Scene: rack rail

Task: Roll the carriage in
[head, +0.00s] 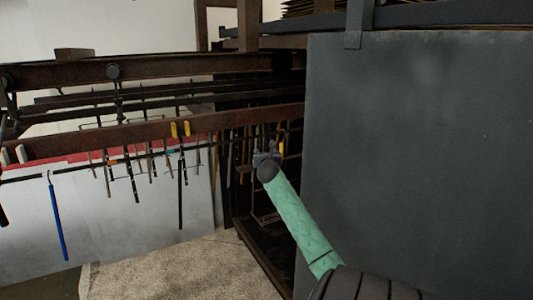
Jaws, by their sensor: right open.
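Dark, rusty rails (190,66) run across the left half of the head view toward an open dark frame. A lower rusty bar (150,133) runs above a row of hanging tools. My right gripper (266,157), at the end of a green-sleeved arm, is open beside the hanging tools near the bar's right end. Contact with a tool or bar cannot be made out. My left gripper is not in view.
A large grey panel (420,150) fills the right side, close to my right arm. A blue-handled tool (56,218) hangs at the left before a pale, red-topped panel (110,225). Beige floor (190,270) is clear at the bottom.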

